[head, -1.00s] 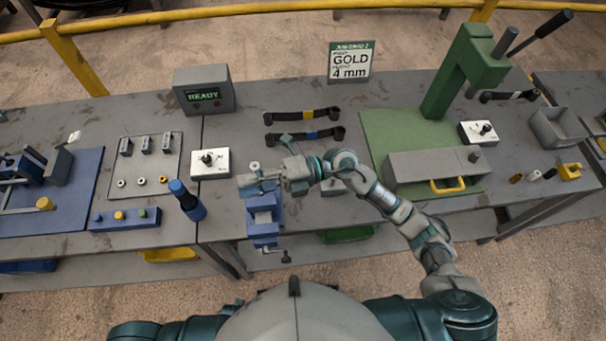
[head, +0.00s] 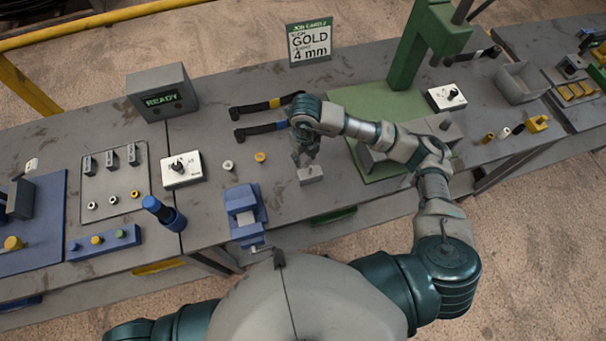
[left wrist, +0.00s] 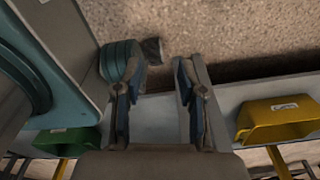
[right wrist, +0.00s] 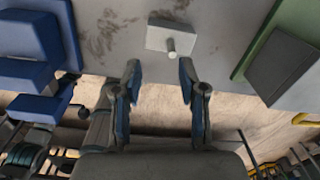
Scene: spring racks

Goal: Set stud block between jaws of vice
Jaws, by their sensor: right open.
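The stud block (head: 311,175) is a small grey block on the bench, right of the vice. In the right wrist view the block (right wrist: 170,37) shows a short round stud pointing towards me. The blue vice (head: 245,215) stands at the bench's front edge, with nothing seen between its jaws; part of it shows at the left of the right wrist view (right wrist: 35,70). My right gripper (head: 305,158) is open and empty, just above and behind the block in the head view. My left gripper (left wrist: 157,75) is open and empty, away from the bench top.
A grey box (head: 412,145) on a green plate lies right of the block. Two small round pieces (head: 228,165) and black-handled tools (head: 268,104) lie behind the vice. The bench between vice and block is clear.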

